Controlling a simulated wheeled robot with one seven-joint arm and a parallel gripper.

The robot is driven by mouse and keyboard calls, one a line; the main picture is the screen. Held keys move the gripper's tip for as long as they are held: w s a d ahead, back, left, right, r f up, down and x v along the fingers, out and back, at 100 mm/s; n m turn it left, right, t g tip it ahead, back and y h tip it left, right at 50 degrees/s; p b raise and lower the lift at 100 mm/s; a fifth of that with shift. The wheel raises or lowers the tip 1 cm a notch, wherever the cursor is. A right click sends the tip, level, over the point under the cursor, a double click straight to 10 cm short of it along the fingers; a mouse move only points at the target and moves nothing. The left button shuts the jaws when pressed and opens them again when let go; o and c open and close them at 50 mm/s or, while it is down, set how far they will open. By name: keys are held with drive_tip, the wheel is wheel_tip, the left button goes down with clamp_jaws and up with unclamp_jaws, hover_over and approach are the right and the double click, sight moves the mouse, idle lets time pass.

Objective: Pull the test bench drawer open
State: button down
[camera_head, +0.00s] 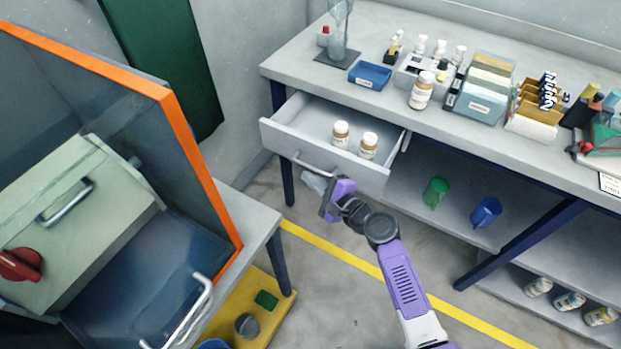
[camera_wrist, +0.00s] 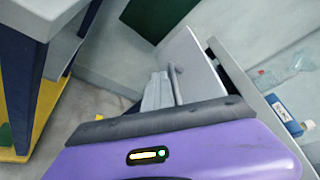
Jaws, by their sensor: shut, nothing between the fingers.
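The test bench drawer (camera_head: 345,172) stands well open under the left part of the bench (camera_head: 290,68). Two white-capped brown bottles, one (camera_head: 341,134) left of the other (camera_head: 369,146), stand inside it. Its bar handle (camera_head: 313,166) is on the drawer front. My gripper (camera_head: 328,205) is shut and empty, just in front of and below the drawer front, near the handle. In the wrist view the handle (camera_wrist: 175,85) shows beyond my purple gripper body, beside the pale drawer front (camera_wrist: 200,62). I cannot tell whether my gripper touches the handle.
A blue tray (camera_head: 370,75), a bottle (camera_head: 421,90) and racks (camera_head: 482,92) stand on the bench. A green cup (camera_head: 436,191) and a blue cup (camera_head: 486,212) sit on the shelf below. An orange-edged enclosure (camera_head: 200,170) is at left. Floor between is open.

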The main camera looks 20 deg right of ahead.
drive_tip(key=c, duration=1.8)
unclamp_jaws()
drive_tip(key=shift+o, duration=0.2)
drive_tip(key=shift+s, duration=0.1)
drive_tip(key=v, duration=0.7)
drive_tip(key=shift+s+d, duration=0.15)
drive_tip(key=shift+s, duration=0.1)
